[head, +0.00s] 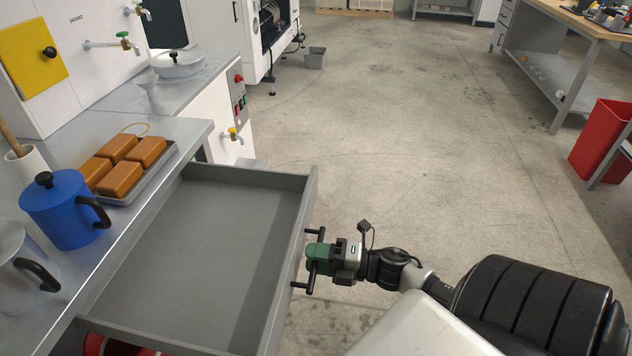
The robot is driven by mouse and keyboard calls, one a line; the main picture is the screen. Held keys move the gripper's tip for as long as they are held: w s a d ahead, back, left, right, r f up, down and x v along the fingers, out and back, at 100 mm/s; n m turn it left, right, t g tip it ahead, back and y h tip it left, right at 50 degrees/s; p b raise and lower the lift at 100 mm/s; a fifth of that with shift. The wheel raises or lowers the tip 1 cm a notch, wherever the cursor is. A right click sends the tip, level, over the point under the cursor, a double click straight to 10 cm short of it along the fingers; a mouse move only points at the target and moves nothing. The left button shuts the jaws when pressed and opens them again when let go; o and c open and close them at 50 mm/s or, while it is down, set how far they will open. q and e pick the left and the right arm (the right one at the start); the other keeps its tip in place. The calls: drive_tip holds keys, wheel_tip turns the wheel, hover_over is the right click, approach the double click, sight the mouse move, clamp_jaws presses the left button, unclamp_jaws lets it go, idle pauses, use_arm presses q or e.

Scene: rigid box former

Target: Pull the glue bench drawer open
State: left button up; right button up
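The glue bench drawer (205,255) is grey and stands far out from under the metal bench top (190,132) at the left. The part of its inside that shows is empty. A dark bar handle (301,285) sits on its front panel. My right gripper (312,262) is at this handle, with its green fingers around the bar, and it looks shut on it. The exact finger contact is too small to see. My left gripper is not in view.
On the bench top are a blue pot (66,208), a grey jug (22,268) and a tray (150,182) of orange-brown blocks. A red bin (600,140) stands at the right. The floor (420,130) beyond the drawer is clear.

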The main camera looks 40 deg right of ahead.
drive_tip(key=v, duration=1)
drive_tip(key=shift+s+d+b, duration=0.3)
